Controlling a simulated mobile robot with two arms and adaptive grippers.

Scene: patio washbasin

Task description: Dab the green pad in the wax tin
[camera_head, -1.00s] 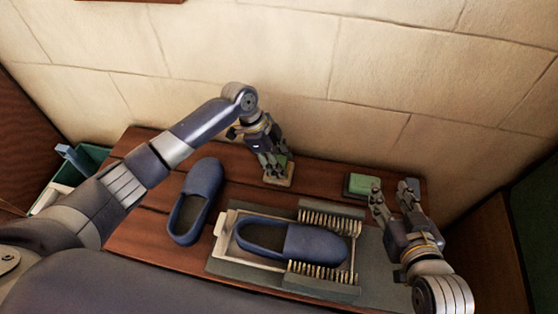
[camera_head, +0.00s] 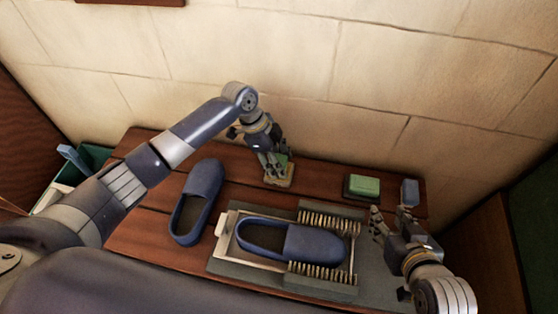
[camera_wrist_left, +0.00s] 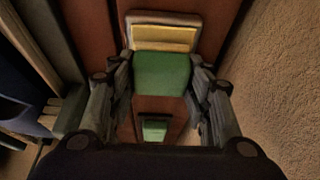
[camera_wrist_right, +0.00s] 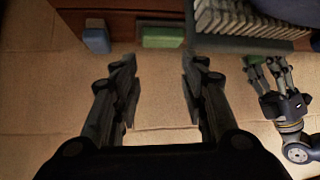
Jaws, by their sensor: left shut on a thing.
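My left gripper (camera_head: 273,163) is shut on the green pad (camera_wrist_left: 162,75), which sits between its fingertips in the left wrist view. The fingers point down at the wax tin (camera_head: 284,183), a tan, shallow tin near the back of the bench. Its yellow wax shows just past the pad in the left wrist view (camera_wrist_left: 165,38). Whether the pad touches the wax I cannot tell. My right gripper (camera_head: 391,214) is open and empty over the right end of the bench. The right wrist view shows its fingers (camera_wrist_right: 160,78) spread apart.
A green block on a dark base (camera_head: 363,187) and a blue block (camera_head: 409,192) stand at the back right. One blue slipper (camera_head: 196,202) lies left; another (camera_head: 300,242) lies in a tray between brush strips (camera_head: 331,219). A green bin (camera_head: 94,157) stands left. The wall (camera_head: 330,70) is close behind.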

